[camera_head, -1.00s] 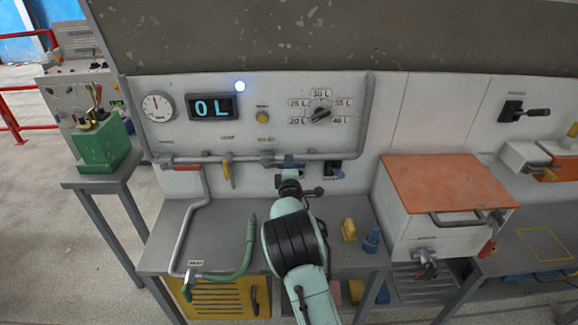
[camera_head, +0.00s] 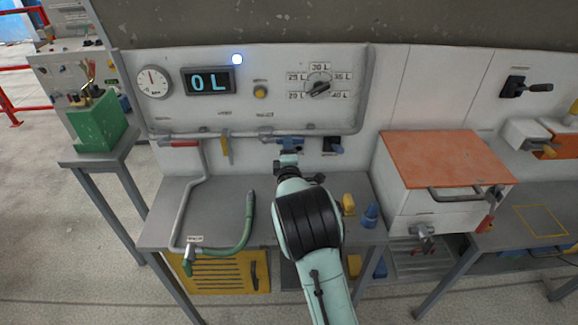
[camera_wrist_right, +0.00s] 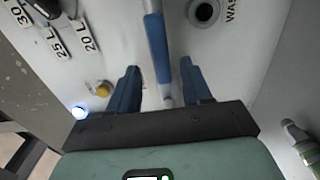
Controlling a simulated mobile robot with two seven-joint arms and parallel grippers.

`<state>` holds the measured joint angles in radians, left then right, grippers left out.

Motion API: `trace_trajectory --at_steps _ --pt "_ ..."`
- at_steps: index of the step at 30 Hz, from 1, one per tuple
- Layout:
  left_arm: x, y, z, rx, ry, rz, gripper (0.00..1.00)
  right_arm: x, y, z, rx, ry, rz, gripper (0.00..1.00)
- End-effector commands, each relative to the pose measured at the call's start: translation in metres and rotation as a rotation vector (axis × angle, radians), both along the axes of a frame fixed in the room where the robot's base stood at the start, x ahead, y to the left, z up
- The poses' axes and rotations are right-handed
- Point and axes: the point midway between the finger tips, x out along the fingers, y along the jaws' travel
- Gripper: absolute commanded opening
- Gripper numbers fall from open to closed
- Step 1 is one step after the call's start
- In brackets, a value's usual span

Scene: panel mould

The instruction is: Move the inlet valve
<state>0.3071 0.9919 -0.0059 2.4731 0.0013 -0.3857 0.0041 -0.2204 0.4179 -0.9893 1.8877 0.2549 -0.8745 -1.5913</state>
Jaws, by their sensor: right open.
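Three coloured lever handles sit on the grey pipe along the panel: a red one (camera_head: 180,143) lying along it, a yellow one (camera_head: 226,150) hanging down, and a blue one near my right gripper. Their small labels are too blurred to read. In the right wrist view, the blue valve handle (camera_wrist_right: 158,45) lies between the two dark blue fingers of my right gripper (camera_wrist_right: 160,72). Gaps show on both sides of it. In the head view, my right gripper (camera_head: 290,147) is at the pipe and hides part of the blue handle. My left gripper is out of view.
The display (camera_head: 209,81) reads 0 L. A litre dial (camera_head: 319,87) and gauge (camera_head: 152,81) are on the panel. A green hose (camera_head: 247,215), yellow block (camera_head: 348,204) and blue piece (camera_head: 371,215) are on the bench. An orange-topped box (camera_head: 440,160) stands right.

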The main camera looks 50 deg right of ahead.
Motion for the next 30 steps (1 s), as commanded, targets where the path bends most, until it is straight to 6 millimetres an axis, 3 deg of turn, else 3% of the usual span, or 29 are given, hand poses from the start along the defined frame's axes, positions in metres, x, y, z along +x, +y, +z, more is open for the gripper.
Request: trace_trajectory --at_steps 6,12,30 --pt "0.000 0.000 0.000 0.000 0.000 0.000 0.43 -0.031 0.037 0.001 0.005 -0.004 0.001 0.49" --pt "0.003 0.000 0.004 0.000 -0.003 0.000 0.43 -0.049 0.057 0.001 0.003 -0.003 0.000 0.49" --pt "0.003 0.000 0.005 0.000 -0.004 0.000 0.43 -0.055 0.064 0.001 -0.001 0.000 -0.001 0.49"
